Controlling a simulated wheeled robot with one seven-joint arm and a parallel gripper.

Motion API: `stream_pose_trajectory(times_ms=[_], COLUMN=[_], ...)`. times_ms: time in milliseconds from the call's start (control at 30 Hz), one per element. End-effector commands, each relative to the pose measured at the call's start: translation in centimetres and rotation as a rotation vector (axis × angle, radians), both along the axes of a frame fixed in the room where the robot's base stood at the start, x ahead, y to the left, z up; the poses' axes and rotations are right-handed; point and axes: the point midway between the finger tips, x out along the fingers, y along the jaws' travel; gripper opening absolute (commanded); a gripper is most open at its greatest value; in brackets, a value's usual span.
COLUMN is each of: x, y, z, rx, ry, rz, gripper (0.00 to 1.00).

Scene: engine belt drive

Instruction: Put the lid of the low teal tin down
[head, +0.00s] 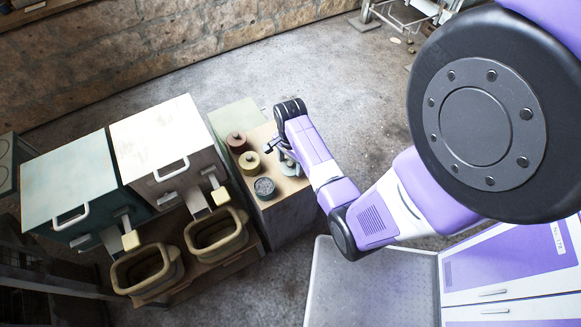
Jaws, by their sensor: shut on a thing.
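The low teal tin (265,188) stands open near the front of a small wooden-topped cabinet, with grey grainy contents showing and no lid on it. My gripper (284,154) is over the right side of the cabinet top, behind and to the right of the tin. It is shut on a small grey-teal thing (290,165), which looks like the tin's lid. The lid is mostly hidden by the gripper, and I cannot tell whether it touches the top.
A yellow lidded tin (250,161) and a red lidded tin (236,142) stand in a row behind the teal tin. Two box-shaped machines with tan bins (218,237) stand at left.

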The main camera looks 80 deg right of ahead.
Motion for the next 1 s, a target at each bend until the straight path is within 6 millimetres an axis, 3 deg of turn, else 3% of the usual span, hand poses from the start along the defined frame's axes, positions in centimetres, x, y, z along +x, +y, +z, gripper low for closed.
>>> stream_pose_trajectory(times_ms=[233, 633, 667, 733, 767, 1000], x=[0.0, 0.0, 0.0, 0.0, 0.0, 0.0], y=[0.0, 0.0, 0.0, 0.0, 0.0, 0.0], z=[-3.0, -3.5, -3.5, -3.4, -3.4, -3.4], rx=[0.002, 0.000, 0.000, 0.000, 0.000, 0.001], ry=[0.001, 0.000, 0.000, 0.000, 0.000, 0.001], rz=[0.000, 0.000, 0.000, 0.000, 0.000, 0.000], gripper=[0.28, 0.27, 0.69, 0.83, 0.87, 0.87])
